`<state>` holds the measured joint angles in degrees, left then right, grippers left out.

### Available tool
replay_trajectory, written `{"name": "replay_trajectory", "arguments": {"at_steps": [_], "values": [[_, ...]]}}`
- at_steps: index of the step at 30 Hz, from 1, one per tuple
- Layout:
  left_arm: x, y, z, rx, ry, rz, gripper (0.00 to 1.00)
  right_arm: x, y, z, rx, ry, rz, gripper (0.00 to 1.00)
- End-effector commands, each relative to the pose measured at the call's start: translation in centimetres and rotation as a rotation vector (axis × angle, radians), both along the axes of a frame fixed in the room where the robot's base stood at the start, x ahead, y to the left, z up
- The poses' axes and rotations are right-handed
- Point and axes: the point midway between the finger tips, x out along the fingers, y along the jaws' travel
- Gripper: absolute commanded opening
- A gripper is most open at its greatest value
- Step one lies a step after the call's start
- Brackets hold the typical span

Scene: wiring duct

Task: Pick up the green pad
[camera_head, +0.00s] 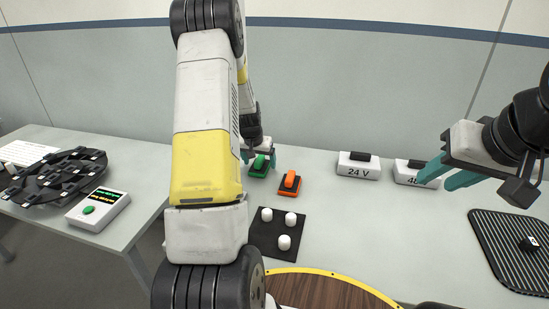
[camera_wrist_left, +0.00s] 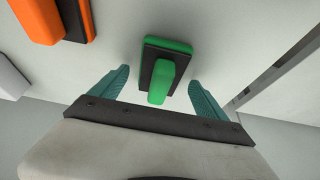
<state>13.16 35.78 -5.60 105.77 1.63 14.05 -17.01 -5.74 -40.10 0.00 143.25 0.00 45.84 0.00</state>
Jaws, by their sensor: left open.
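The green pad (camera_head: 259,166) has a green handle on a dark layer with a green base and sits on the grey table. My left gripper (camera_head: 258,156) is over it, with the forearm coming in from the left. In the left wrist view the green pad (camera_wrist_left: 166,68) shows between and just beyond the two teal fingertips (camera_wrist_left: 157,82), which are spread apart with gaps on both sides of the handle. My right gripper (camera_head: 436,179) is at the right, its two teal fingers apart, empty and above the table.
An orange pad (camera_head: 289,183) sits right of the green one; it also shows in the left wrist view (camera_wrist_left: 38,18). A black mat with white pegs (camera_head: 267,244) lies nearer. White boxes, one marked 24 V (camera_head: 358,169), stand right. A ribbed black mat (camera_head: 505,245) lies far right.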

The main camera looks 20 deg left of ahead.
Motion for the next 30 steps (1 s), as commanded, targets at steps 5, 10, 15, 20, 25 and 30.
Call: {"name": "replay_trajectory", "arguments": {"at_steps": [5, 10, 15, 20, 25, 30], "values": [[0.2, 0.0, -0.4, 0.0, -0.001, 0.0, 0.85, 0.0, 0.0, 0.0, 0.0, 0.0, 0.0, 0.36], [0.2, 0.0, -0.4, 0.0, 0.0, 0.0, 0.74, 0.0, 0.0, 0.0, 0.0, 0.0, 0.0, 0.36], [0.2, 0.0, -0.4, 0.0, 0.0, 0.0, 0.4, 0.0, 0.0, 0.0, 0.0, 0.0, 0.0, 0.36], [0.2, 0.0, -0.3, 0.0, -0.001, 0.0, 0.18, 0.0, 0.0, 0.0, 0.0, 0.0, 0.0, 0.36], [0.2, 0.0, -0.3, 0.0, -0.001, 0.0, 0.18, 0.0, 0.0, 0.0, 0.0, 0.0, 0.0, 0.36], [0.3, 0.0, 1.5, 0.002, -0.005, -0.001, 0.18, 0.0, 0.0, 0.0, 0.0, 0.0, 0.0, 0.36]]}}
